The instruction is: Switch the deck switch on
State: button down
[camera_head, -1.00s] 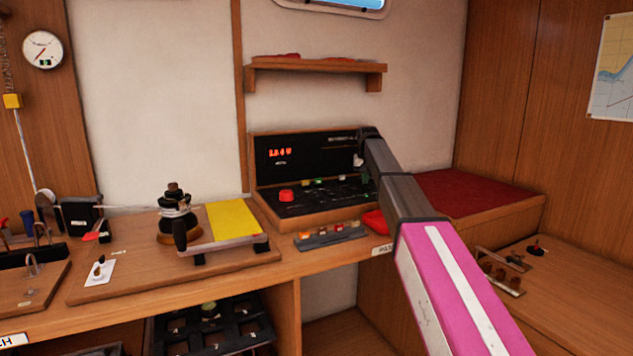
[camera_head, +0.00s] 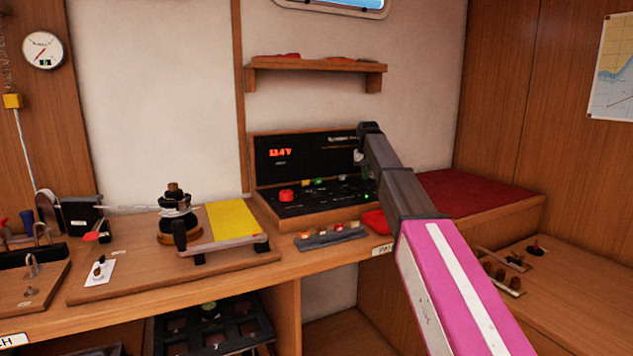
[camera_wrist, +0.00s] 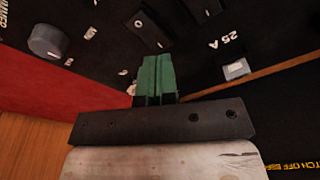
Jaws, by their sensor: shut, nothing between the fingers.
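The black switch panel (camera_head: 300,203) stands on the counter in a wooden frame, with a red knob, small coloured switches and a lit red readout. In the wrist view, a black rocker switch (camera_wrist: 147,31) marked "O" sits just beyond the fingertips, with another rocker (camera_wrist: 204,8) to its right. I cannot read which one is the deck switch. My gripper (camera_wrist: 157,62) has green fingers shut together with nothing between them. The fingertips are close to the panel face; I cannot tell whether they touch. In the head view my arm hides the panel's right part and the fingers.
A grey knob (camera_wrist: 47,41) and a pale switch (camera_wrist: 236,69) by "25 A" flank the fingers. A red cushion (camera_head: 470,197) lies right of the panel. A shelf (camera_head: 316,68) hangs above. A winch (camera_head: 178,213) and yellow pad (camera_head: 231,220) stand left.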

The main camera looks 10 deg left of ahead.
aim_at(365, 185)
jog(key=shift+r, duration=2.2)
jog(key=shift+s+d, duration=0.1)
